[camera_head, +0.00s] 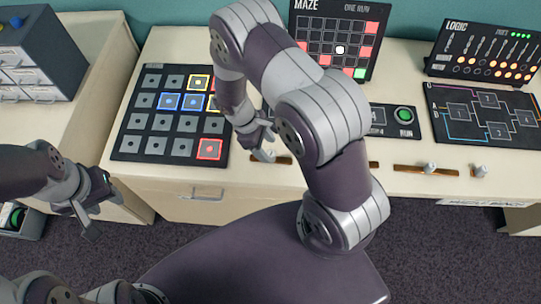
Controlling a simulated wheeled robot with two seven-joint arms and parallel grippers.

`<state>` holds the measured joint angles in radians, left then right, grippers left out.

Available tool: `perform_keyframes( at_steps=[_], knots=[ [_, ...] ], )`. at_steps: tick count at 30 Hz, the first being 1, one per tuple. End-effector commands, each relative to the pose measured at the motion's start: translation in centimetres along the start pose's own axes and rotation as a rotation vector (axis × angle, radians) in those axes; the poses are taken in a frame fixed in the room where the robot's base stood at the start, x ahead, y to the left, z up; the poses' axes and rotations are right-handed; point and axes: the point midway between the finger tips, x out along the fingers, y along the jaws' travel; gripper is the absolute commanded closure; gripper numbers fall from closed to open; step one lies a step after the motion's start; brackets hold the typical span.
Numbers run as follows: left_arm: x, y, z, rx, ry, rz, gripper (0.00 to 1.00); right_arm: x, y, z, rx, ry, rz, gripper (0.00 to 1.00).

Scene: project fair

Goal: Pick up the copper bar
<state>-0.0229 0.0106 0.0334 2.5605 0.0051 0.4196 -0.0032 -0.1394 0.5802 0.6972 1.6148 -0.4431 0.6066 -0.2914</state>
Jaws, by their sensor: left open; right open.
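Thin copper-brown strips lie along the front edge of the counter. The longest clear one (408,167) is at the right, with a pale knob-like piece (430,168) on it. Another brown strip (284,161) shows beside my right gripper, partly hidden by my arm. I cannot tell for sure which strip is the copper bar. My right gripper (263,150) is open, pointing down at the counter's front edge over the left strip; whether it touches is unclear. My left gripper (98,208) is open and empty, in front of the counter at the left, away from the strips.
A dark button board (125,142) with lit squares lies left of my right gripper. A maze panel (300,35) and a logic panel (440,65) stand behind. A dark circuit board (480,140) lies at the right. Another small pale piece (480,171) is near the front edge. A drawer cabinet (60,50) stands far left.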

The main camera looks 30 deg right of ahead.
Motion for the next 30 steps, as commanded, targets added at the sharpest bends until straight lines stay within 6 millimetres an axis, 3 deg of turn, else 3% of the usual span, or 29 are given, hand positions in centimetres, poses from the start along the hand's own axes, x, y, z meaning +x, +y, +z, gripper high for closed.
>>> perform_keyframes(
  at_steps=[6, 13, 14, 19, 30],
  knots=[
    [-0.9, 0.0, -0.1, 0.000, 0.001, 0.000, 0.57, 3.5, -0.5, 0.1, 0.003, -0.001, -0.002, 0.41],
    [-0.9, 0.0, -0.1, 0.000, 0.001, 0.000, 0.57, 4.0, -0.4, 0.0, 0.003, 0.002, 0.000, 0.41],
    [-0.9, 0.0, -0.1, 0.000, 0.001, 0.000, 0.57, 3.9, -0.4, 0.0, 0.003, 0.002, 0.000, 0.44],
    [-0.9, 0.0, -0.1, 0.000, 0.000, 0.000, 0.57, 3.9, -0.4, 0.0, 0.003, 0.002, 0.000, 0.99],
    [-0.8, 0.0, -0.1, 0.000, 0.001, 0.000, 0.57, 3.6, -0.4, 0.1, 0.004, 0.002, 0.000, 1.00]
  ],
)
